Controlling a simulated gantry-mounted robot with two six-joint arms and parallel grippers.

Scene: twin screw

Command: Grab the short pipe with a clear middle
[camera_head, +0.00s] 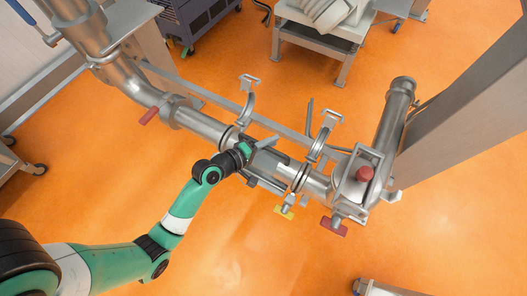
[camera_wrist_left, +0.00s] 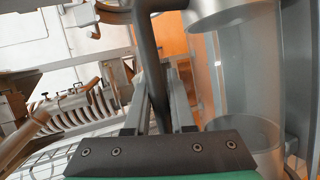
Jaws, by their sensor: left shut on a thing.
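The short pipe with a clear middle (camera_head: 271,163) lies in line with the steel pipework at the centre of the head view. In the left wrist view, its see-through section (camera_wrist_left: 250,75) fills the right side, between metal ends. My left gripper (camera_head: 258,148) is at the pipe and partly covers it. In the left wrist view, my left gripper's fingers (camera_wrist_left: 161,105) are shut on a dark bar (camera_wrist_left: 149,60) beside the clear section. I cannot tell whether this bar is fixed to the pipe. My right gripper is not in view.
Two open pipe clamps (camera_head: 248,97) (camera_head: 324,137) stand up along the line. A large steel post (camera_head: 455,125) stands at the right.

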